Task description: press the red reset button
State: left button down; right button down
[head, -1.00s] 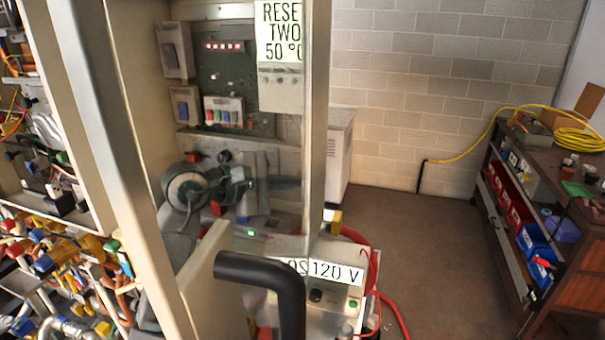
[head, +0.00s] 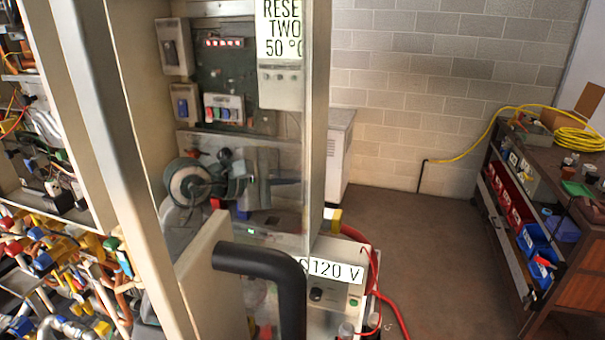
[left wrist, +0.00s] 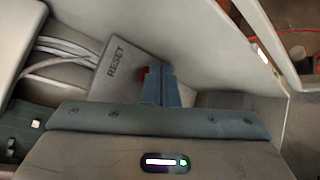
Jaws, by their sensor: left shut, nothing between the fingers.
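In the left wrist view, a tilted grey plate marked RESET (left wrist: 117,68) is in the upper middle. A sliver of the red reset button (left wrist: 147,72) shows on it, mostly hidden behind my fingers. My left gripper (left wrist: 158,86) is shut and empty, its blue-grey fingers at the button's right side in the picture. I cannot tell whether the fingertips touch the button. In the head view the fingertips and button cannot be made out among the dark parts in the cabinet. My right gripper is not in view.
Grey cables (left wrist: 62,50) run left of the plate. In the head view, a clear panel with a RESET label (head: 281,30) and a metal post stand at the cabinet front. A black bent tube (head: 265,258) is in the foreground. A white 120 V box (head: 335,285) is below; the floor at right is clear.

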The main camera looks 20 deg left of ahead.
pick_arm(q)
jog(key=shift+w, duration=0.25)
dwell(0.5)
jog(key=shift+w, duration=0.15)
dwell(0.3)
jog(key=shift+b, duration=0.35)
jog(key=shift+s, duration=0.8)
